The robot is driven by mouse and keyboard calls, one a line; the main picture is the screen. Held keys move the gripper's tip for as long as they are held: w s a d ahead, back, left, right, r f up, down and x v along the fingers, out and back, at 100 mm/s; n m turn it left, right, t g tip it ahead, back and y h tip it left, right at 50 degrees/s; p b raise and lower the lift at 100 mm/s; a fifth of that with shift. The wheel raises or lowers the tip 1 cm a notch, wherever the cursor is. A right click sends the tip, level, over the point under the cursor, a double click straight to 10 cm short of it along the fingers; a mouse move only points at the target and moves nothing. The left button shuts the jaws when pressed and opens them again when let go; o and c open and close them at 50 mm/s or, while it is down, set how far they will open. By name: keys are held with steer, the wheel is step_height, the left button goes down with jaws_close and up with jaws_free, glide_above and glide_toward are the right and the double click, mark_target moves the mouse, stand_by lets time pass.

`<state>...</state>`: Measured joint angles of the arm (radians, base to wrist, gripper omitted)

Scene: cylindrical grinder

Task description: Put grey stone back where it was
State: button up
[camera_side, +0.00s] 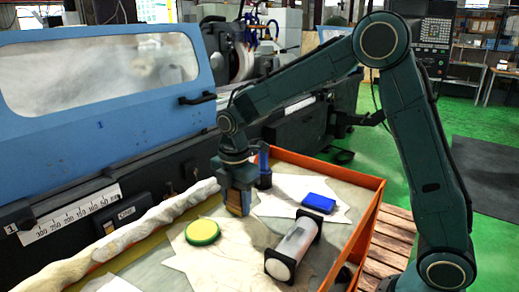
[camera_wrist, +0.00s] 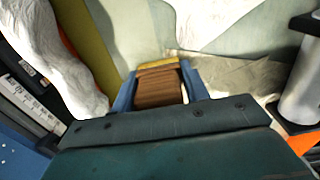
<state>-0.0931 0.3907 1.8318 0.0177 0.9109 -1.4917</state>
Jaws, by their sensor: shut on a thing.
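My gripper (camera_side: 238,192) points down over the orange-rimmed tray and is shut on a brown block (camera_side: 236,204). In the wrist view, the block (camera_wrist: 158,86) sits between the two blue fingers of my gripper (camera_wrist: 158,92). It looks wood-like, with a yellowish strip along its far edge. The block is low over a pale cloth or paper sheet (camera_side: 232,245); I cannot tell whether it touches. No thing that is clearly a grey stone shows in either view.
The tray (camera_side: 362,222) holds a green-yellow round tin (camera_side: 202,232), a blue box (camera_side: 318,202), a clear cylinder with black ends (camera_side: 297,243) and a dark blue cup (camera_side: 264,168). A rolled white cloth (camera_side: 135,235) lies along the machine side. Bare tray floor shows between the sheets.

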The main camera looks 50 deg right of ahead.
steer(key=o, duration=1)
steer(key=shift+f, duration=0.1)
steer(key=shift+o, duration=0.2)
steer(key=shift+r, duration=0.2)
step_height(320, 180, up, 12)
steer(key=shift+a+f, duration=0.1)
steer(key=shift+f, duration=0.05)
steer(key=shift+s, duration=0.1)
